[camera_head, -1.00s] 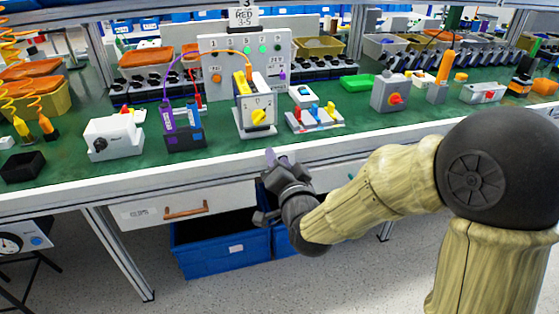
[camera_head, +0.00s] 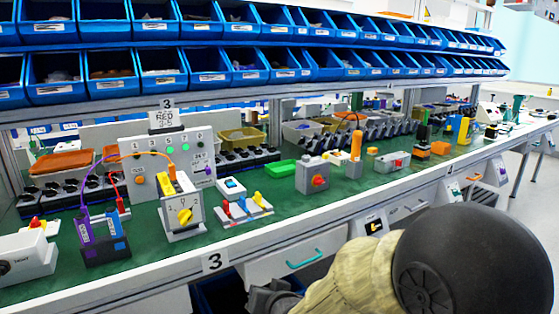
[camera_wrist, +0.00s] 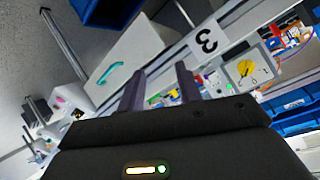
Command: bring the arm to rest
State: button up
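My gripper (camera_head: 272,298) is at the bottom edge of the head view, partly cut off, in front of the bench's front edge. In the wrist view its two fingers (camera_wrist: 161,88) stand apart with nothing between them, so it is open and empty. The rotary switch (camera_head: 181,208) is a white box with a yellow knob, upright on the green bench top. Its yellow knob (camera_wrist: 245,68) also shows in the wrist view, right of the fingers. The gripper is clear of the switch.
The bench's white front edge (camera_head: 215,262) bears a "3" label. A drawer with a teal handle (camera_head: 303,258) is below it. A grey box with a red knob (camera_head: 318,181) and small coloured switches (camera_head: 241,207) stand on the bench. Blue bins (camera_head: 200,65) line the shelves above.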

jog(key=s+d+f+g+h+p, duration=0.1)
jog(key=s+d+f+g+h, duration=0.2)
jog(key=s+d, duration=0.55)
jog(key=s+d+f+g+h, duration=0.2)
jog(key=s+d+g, duration=0.35)
jog(key=d, duration=0.55)
jog(key=w+p+v, duration=0.3)
jog(key=p+v, duration=1.3)
jog(key=p, duration=0.1)
jog(key=w+r+p+v, duration=0.1)
jog(key=w+p+v, duration=0.3)
jog(key=p+v, duration=1.3)
jog(key=shift+r+n+p, duration=0.3)
jog(key=shift+r+p, duration=0.15)
jog(key=shift+r, duration=0.2)
